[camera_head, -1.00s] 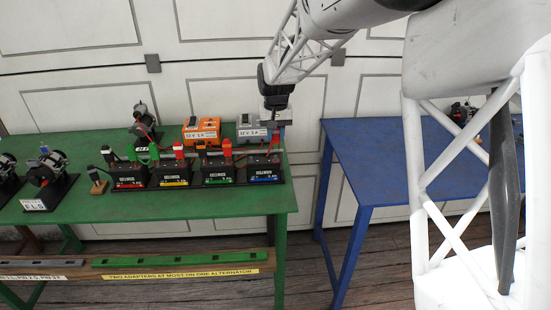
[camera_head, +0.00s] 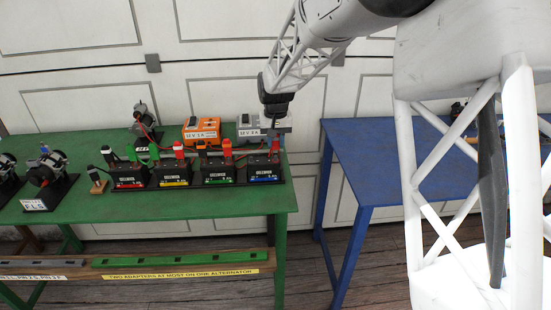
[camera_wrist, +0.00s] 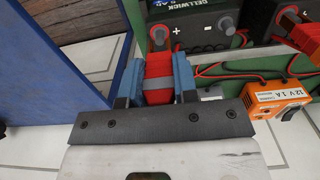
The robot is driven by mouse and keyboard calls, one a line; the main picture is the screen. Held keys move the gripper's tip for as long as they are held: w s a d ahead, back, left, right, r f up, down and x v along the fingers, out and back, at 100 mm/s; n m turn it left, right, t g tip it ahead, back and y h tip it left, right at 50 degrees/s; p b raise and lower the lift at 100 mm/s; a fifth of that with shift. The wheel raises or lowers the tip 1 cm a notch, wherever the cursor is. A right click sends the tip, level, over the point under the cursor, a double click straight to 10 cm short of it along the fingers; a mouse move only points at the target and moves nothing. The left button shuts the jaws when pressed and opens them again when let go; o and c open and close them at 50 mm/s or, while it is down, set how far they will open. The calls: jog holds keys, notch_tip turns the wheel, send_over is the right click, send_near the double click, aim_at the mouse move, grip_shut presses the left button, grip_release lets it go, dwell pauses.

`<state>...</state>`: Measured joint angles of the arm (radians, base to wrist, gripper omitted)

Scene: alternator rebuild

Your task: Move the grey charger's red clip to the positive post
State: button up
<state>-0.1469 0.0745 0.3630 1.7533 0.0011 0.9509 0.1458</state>
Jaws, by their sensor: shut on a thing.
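My gripper (camera_wrist: 156,86) is shut on a red clip (camera_wrist: 158,66), held between its two blue fingers. In the head view my gripper (camera_head: 275,122) points down over the right end of the green bench, at the rightmost, blue-labelled battery (camera_head: 265,172). In the wrist view the grey post beside the "+" mark (camera_wrist: 160,35) lies just beyond the held clip. I cannot tell whether the clip touches it. The post by the minus mark (camera_wrist: 228,20) stands to the right. The grey charger (camera_head: 247,129) stands behind the battery, partly hidden by my gripper.
Other batteries (camera_head: 172,176) with red and green clips stand in a row to the left. An orange charger (camera_head: 201,131) is behind them. Red cables (camera_wrist: 225,67) run close beside my gripper. A blue table (camera_head: 370,160) stands right, across a gap.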

jog(key=shift+f, duration=0.8)
jog(key=o, duration=0.8)
jog(key=shift+r, duration=0.1)
jog(key=shift+r, duration=4.15)
